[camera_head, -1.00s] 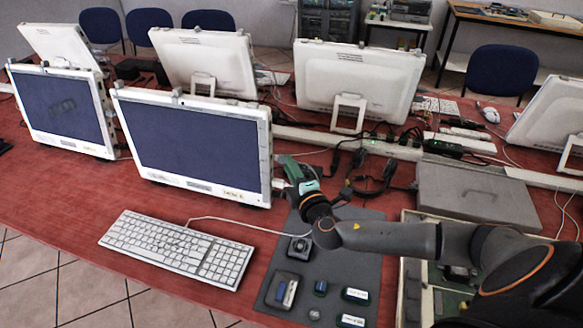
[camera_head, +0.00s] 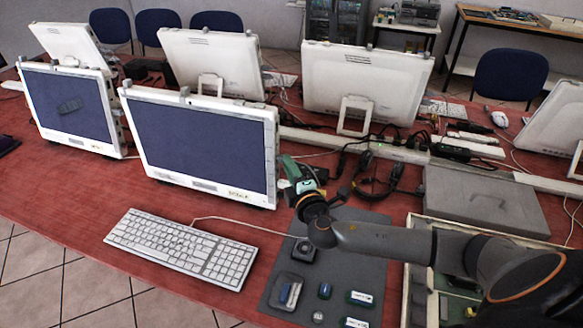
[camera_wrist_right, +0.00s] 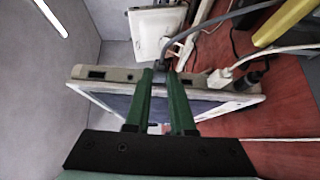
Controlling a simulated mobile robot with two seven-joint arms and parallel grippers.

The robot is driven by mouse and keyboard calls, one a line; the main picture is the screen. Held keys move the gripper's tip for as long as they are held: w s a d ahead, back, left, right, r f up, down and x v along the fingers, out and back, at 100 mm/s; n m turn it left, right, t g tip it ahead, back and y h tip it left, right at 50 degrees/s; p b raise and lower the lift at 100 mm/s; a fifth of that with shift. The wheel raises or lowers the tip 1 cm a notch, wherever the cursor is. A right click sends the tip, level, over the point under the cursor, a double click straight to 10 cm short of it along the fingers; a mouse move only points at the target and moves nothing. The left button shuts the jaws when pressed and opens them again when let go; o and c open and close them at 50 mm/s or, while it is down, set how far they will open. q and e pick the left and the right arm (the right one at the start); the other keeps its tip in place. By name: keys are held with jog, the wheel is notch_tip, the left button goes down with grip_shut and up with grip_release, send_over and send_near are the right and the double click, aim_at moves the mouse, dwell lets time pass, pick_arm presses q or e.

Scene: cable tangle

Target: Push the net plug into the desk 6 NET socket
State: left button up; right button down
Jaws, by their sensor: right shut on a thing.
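My right gripper (camera_head: 288,172) is beside the right edge of the front monitor (camera_head: 202,143). In the wrist view its green fingers (camera_wrist_right: 161,73) are shut on the net plug (camera_wrist_right: 160,64), which is mostly hidden between them. A grey cable (camera_wrist_right: 215,40) runs from there up and to the right. The fingertips are at the monitor's side edge (camera_wrist_right: 120,74), where dark socket openings (camera_wrist_right: 97,74) show. I cannot read any socket label, and the fingers hide whether the plug is in a socket. My left gripper is not in view.
A white plug (camera_wrist_right: 220,78) sits in the same monitor edge, close to the right of the fingers. A keyboard (camera_head: 181,247) and a grey mat (camera_head: 345,262) with small items lie in front. Black cables (camera_head: 375,172) lie behind the gripper.

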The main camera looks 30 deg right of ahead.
jog(key=shift+a, duration=0.1)
jog(key=c, duration=0.7)
grip_release()
jog(key=shift+b+v, duration=0.6)
jog(key=shift+v, duration=5.6)
